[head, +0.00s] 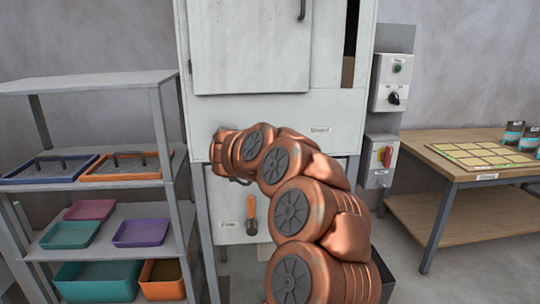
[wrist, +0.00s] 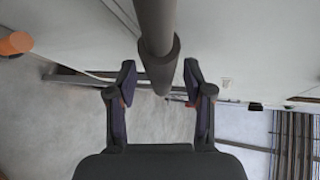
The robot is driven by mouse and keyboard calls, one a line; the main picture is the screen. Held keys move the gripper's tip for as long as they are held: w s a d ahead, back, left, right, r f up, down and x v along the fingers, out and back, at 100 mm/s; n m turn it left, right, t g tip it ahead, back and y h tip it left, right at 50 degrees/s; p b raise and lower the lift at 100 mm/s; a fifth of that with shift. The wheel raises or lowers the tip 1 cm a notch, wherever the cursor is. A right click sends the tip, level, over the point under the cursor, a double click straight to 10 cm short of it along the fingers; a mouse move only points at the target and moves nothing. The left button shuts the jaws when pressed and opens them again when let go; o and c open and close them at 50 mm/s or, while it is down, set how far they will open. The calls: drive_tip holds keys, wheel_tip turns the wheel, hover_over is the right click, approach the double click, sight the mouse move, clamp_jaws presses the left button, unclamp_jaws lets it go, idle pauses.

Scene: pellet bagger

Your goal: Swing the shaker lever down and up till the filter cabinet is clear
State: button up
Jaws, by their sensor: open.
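The pale filter cabinet (head: 285,110) stands in the middle of the head view, with a closed upper door (head: 250,45). My copper arm reaches across its front and hides the shaker lever in that view. In the wrist view a thick dark grey bar, seemingly the shaker lever (wrist: 157,25), comes down from the top edge and ends between my fingers. My gripper (wrist: 160,78) is open, one finger on each side of the bar's end, with gaps showing on both sides. I cannot tell how deep the bar sits between them. In the head view my fingers are hidden.
An orange handle (head: 251,214) hangs on the lower panel. Switch boxes (head: 393,83) are mounted to the right of the cabinet. A shelf rack (head: 100,82) with trays and bins stands close on the left. A wooden table (head: 480,160) stands at the right.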

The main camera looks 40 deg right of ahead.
drive_tip(key=v, duration=1)
drive_tip(key=shift+s+a, duration=0.2)
drive_tip(key=shift+a, duration=0.15)
drive_tip(key=shift+w+r, duration=0.1)
drive_tip(key=shift+r, duration=0.1)
